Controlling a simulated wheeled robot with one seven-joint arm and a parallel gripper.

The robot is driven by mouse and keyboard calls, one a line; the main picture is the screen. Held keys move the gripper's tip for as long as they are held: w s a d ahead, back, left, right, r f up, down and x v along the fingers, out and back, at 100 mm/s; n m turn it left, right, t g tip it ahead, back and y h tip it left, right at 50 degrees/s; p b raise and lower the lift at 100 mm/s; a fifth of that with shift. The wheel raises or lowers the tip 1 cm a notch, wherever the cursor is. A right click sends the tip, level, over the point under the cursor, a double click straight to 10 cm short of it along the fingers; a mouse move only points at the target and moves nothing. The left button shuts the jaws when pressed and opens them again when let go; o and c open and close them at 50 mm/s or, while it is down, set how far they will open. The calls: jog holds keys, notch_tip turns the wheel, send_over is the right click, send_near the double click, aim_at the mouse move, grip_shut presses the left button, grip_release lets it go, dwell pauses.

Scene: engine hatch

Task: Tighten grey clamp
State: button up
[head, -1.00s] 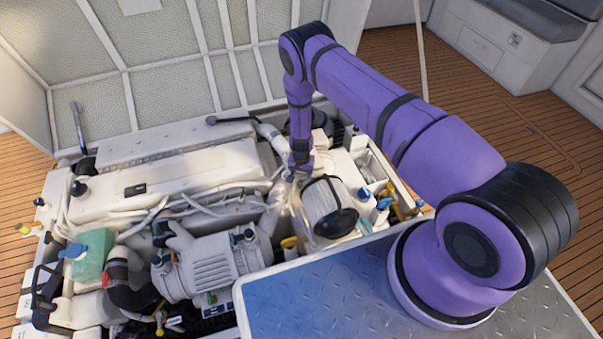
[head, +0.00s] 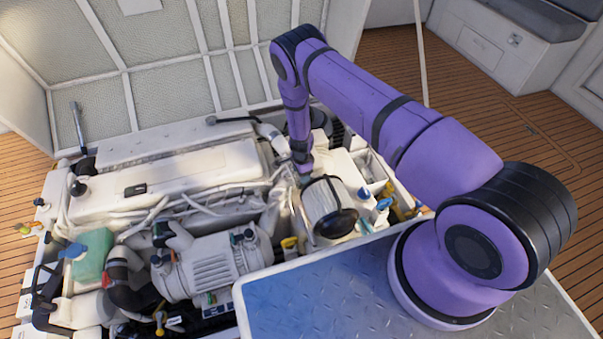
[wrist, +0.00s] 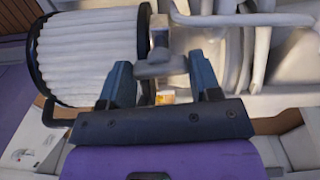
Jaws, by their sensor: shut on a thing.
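My gripper (wrist: 161,76) shows in the wrist view with its two dark fingers apart, one on each side of a small grey piece. This piece appears to be the grey clamp (wrist: 160,67), beside the end of the white pleated filter (wrist: 88,55). The jaws are shut on it. In the head view my gripper reaches down into the engine bay just behind the filter (head: 322,197). There the clamp is too small and too hidden to make out.
The white engine block (head: 160,185) and a ribbed housing (head: 212,264) fill the bay to the left. Hoses and pipes crowd close around the gripper. Blue-capped parts (head: 364,194) stand right of the filter. A metal tread plate (head: 330,295) lies in front.

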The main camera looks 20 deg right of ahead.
jog(key=shift+m, duration=0.7)
jog(key=o, duration=0.9)
notch_tip(320, 180, up, 11)
jog(key=shift+f, duration=0.1)
dwell(0.5)
